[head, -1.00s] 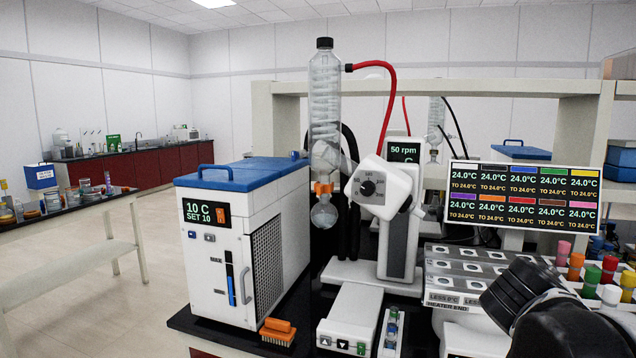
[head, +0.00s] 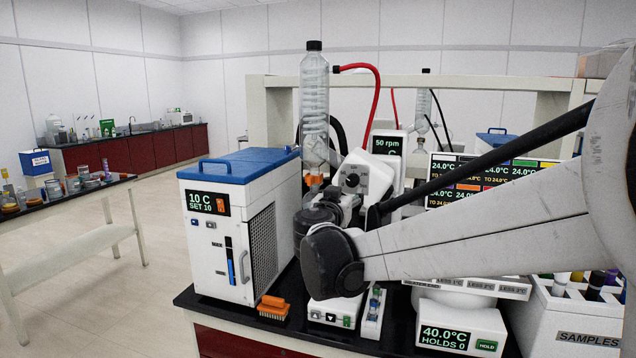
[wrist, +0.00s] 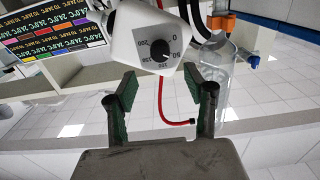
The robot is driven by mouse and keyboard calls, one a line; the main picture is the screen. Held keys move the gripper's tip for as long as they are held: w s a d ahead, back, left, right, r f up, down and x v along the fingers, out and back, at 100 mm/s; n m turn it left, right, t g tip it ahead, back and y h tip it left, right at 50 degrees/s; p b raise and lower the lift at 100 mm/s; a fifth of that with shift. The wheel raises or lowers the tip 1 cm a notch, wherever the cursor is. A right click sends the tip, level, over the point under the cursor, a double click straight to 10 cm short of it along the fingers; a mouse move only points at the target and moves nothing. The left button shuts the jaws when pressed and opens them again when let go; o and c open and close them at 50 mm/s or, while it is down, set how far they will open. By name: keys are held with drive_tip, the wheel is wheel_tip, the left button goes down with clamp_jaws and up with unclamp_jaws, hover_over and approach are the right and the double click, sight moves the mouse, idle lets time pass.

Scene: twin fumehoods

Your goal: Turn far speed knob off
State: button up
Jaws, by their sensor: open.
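A black round speed knob (head: 352,180) sits on the white angled head of a rotary evaporator, with a screen (head: 388,146) reading 50 rpm behind it. In the wrist view the same knob (wrist: 160,54) shows upside down on its dial, with numbers around it. My gripper (wrist: 160,84) is open and empty, its green-padded fingers apart, with the knob centred between and beyond the tips. In the head view my arm's wrist and link hide most of the gripper. I cannot tell whether this is the task's far knob; a second glass condenser (head: 422,108) stands behind.
A blue-topped chiller (head: 215,235) stands left, and a glass condenser (head: 314,95) with a red hose (head: 376,100) rises near the knob. A temperature panel (head: 446,166), a heater reading 40.0°C (head: 445,337) and a samples rack (head: 585,325) are right.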

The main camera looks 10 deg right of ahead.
sight(352, 182)
drive_tip(key=p+x, duration=0.1)
drive_tip(key=x, duration=0.8)
drive_tip(key=shift+w+d, duration=0.1)
drive_tip(key=c, duration=1.1)
drive_tip(key=shift+n, duration=0.4)
drive_tip(key=n+b, duration=0.2)
drive_tip(key=n, duration=0.2)
drive_tip(key=shift+n, duration=0.3)
drive_tip(key=n+b, duration=0.2)
drive_tip(key=n, duration=0.4)
drive_tip(key=shift+n, duration=0.4)
